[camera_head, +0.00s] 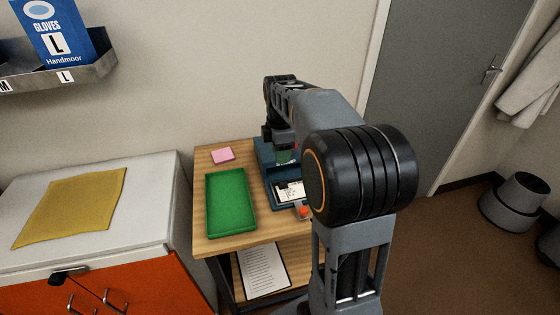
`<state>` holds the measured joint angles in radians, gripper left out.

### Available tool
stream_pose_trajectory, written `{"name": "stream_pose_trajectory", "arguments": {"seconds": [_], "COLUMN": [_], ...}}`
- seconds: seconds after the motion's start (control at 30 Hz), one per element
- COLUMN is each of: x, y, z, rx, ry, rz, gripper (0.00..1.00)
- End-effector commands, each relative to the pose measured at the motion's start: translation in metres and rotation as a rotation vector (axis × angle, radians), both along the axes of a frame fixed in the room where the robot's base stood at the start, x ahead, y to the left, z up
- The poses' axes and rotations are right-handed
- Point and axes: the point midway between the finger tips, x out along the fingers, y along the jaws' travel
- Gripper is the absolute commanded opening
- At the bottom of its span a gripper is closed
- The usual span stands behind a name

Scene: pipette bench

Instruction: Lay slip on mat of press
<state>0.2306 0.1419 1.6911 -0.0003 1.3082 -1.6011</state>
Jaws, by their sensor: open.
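The press (270,183) is a blue device at the right of the small wooden table. A white slip (289,191) with dark print lies in its lower front part, over a dark surface that seems to be the mat. My gripper (283,143) is above the rear of the press, pointing down, open, and apart from the slip. Its fingertips are small and partly hidden. My arm hides the right side of the press.
A green tray (208,207) and a pink pad (222,156) lie left of the press. An orange-red knob (304,211) is at its front. A printed sheet (262,271) is on the lower shelf. A white cabinet with a yellow cloth (72,206) stands left.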

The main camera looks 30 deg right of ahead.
Motion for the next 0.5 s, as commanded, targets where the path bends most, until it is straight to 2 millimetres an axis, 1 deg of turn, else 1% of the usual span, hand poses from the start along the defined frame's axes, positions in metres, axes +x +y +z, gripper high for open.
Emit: {"name": "stream_pose_trajectory", "arguments": {"seconds": [0.07,0.17,0.27,0.4,0.5], "x": [-0.002,-0.013,-0.034,-0.074,-0.1], "y": [0.002,0.011,0.029,0.055,0.069], "z": [0.006,0.009,0.007,-0.006,-0.018], "rx": [-0.001,-0.003,-0.001,0.027,0.061], "ry": [-0.004,-0.021,-0.059,-0.12,-0.158], "rz": [-0.015,-0.106,-0.291,-0.626,-0.854], "gripper": [0.41,0.41,0.41,0.41,0.41]}}
